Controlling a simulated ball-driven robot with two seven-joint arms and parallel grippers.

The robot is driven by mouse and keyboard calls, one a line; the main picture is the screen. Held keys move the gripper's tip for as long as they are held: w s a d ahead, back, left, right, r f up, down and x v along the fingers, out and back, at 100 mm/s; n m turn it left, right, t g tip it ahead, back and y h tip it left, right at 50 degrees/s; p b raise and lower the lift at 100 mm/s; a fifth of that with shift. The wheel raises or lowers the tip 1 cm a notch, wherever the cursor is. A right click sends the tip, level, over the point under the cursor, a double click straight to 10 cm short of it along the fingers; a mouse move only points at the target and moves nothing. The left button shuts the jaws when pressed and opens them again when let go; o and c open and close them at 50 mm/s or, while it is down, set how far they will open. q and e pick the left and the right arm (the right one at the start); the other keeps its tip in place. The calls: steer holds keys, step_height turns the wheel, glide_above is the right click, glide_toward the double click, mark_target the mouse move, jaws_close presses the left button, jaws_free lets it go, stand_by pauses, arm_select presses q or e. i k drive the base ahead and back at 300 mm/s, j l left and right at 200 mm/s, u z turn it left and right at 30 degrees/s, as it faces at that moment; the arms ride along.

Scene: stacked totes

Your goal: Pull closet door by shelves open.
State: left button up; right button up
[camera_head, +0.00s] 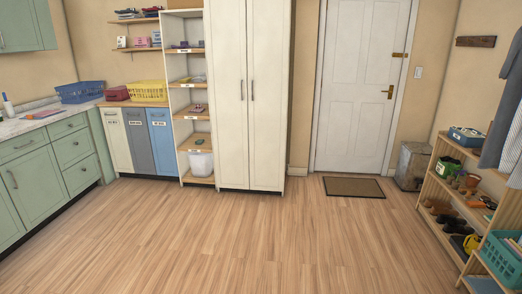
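A tall white closet (266,95) with two narrow door panels stands at the back wall, left of the room's white door. Both closet panels look closed. Each has a dark vertical handle near the middle seam, the left handle (242,90) and the right handle (251,90). An open shelf unit (189,110) stands directly against the closet's left side, holding small items and a white bin at the bottom. The closet is across the room from me. Neither of my grippers shows in the head view.
The wooden floor (240,240) between me and the closet is clear. Green cabinets (35,180) line the left. A low wooden rack (435,190) with shoes stands at the right. A doormat (353,187) lies before the white room door (360,85); a grey box (412,166) stands beside it.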

mark_target(226, 21)
steer(key=i+z, duration=0.2)
steer(key=i, duration=2.3)
